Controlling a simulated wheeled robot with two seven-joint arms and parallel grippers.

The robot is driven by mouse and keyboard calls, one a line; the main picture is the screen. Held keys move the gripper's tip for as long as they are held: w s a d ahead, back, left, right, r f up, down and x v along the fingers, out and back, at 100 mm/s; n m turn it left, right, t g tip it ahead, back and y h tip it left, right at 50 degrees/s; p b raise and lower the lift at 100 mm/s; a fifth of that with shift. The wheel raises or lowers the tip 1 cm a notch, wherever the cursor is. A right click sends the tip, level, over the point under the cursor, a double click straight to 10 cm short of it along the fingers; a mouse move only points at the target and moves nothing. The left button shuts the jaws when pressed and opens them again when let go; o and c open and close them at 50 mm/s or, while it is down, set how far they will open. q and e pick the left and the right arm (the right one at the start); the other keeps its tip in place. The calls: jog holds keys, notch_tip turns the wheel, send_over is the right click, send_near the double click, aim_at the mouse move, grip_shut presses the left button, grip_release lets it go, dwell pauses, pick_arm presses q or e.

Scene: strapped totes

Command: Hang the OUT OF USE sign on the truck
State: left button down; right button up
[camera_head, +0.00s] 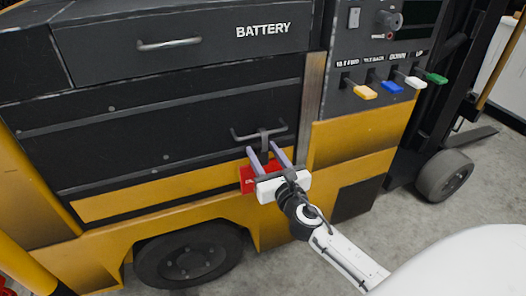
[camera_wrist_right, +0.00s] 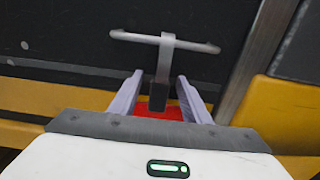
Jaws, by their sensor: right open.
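The red sign (camera_head: 247,179) is mostly hidden behind my right gripper, and its lettering cannot be read. In the right wrist view the red sign (camera_wrist_right: 172,114) shows low between the fingers. A grey hook (camera_wrist_right: 166,55) rises from a dark block (camera_wrist_right: 158,97) above the red and reaches over the handle bar (camera_wrist_right: 200,46) on the truck's dark panel. The bar (camera_head: 244,136) also shows in the head view. My right gripper (camera_head: 264,150) is open. Its two fingers stand apart on either side of the dark block, with gaps visible. My left gripper is not in view.
The yellow and black truck has a BATTERY drawer (camera_head: 185,45) with its own handle above. Coloured levers (camera_head: 392,88) stick out at the upper right. A front wheel (camera_head: 445,175) and grey floor (camera_head: 410,225) lie to the right.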

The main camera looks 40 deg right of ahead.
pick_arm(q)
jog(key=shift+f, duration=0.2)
pick_arm(e)
jog(key=v, duration=0.9)
jog(key=shift+s+a, duration=0.15)
jog(key=shift+s, duration=0.15)
